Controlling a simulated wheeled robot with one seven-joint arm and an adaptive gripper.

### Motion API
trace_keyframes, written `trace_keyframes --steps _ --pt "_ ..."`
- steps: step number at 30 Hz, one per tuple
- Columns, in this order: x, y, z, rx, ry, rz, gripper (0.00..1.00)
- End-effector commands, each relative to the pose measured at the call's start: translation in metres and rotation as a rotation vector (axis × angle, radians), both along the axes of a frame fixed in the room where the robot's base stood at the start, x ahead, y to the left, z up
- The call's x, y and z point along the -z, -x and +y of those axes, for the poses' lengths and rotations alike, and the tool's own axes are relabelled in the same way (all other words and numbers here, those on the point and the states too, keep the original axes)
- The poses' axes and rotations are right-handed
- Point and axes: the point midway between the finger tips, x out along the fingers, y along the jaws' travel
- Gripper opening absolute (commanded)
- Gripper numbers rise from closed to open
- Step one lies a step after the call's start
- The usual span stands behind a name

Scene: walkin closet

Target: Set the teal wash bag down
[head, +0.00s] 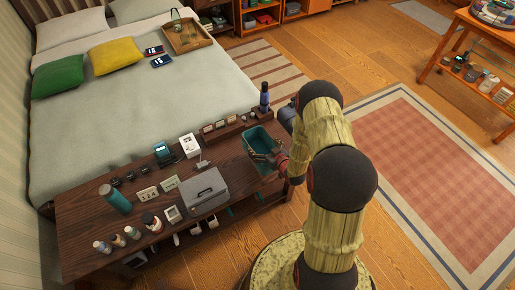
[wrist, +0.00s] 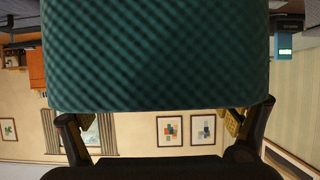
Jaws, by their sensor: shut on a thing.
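The teal wash bag (wrist: 155,55) has a dark quilted surface and fills the upper middle of the wrist view. My gripper (wrist: 163,112) is shut on it, with one finger at each lower side of the bag. In the head view, a teal shape (head: 257,138) shows at the right end of the dark wooden bench (head: 80,225), beside my gripper (head: 275,160). My arm partly hides this spot. I cannot tell whether the bag touches the bench top.
A grey case (head: 203,188), a teal bottle (head: 115,198), several small jars and boxes crowd the bench. A dark blue bottle (head: 264,97) stands at its far right corner. The bed (head: 130,120) lies behind. Floor and a red rug (head: 435,165) are to the right.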

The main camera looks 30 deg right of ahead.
Motion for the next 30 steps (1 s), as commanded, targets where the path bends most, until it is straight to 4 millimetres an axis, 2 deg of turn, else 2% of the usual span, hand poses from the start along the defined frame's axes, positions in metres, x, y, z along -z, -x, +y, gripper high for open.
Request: trace_keyframes --steps 2,6,10,18,24,30 --pt "0.01 -0.019 -0.005 -0.001 0.0 -0.003 0.36" --pt "0.038 -0.036 -0.012 0.0 0.0 0.0 0.36" --pt "0.052 -0.05 -0.017 0.001 0.0 -0.002 0.36" --pt "0.065 -0.061 -0.02 0.001 0.0 -0.002 0.36" --pt "0.094 -0.061 -0.02 0.0 -0.001 0.0 0.36" --pt "0.095 -0.062 -0.02 0.001 0.0 -0.003 0.36"
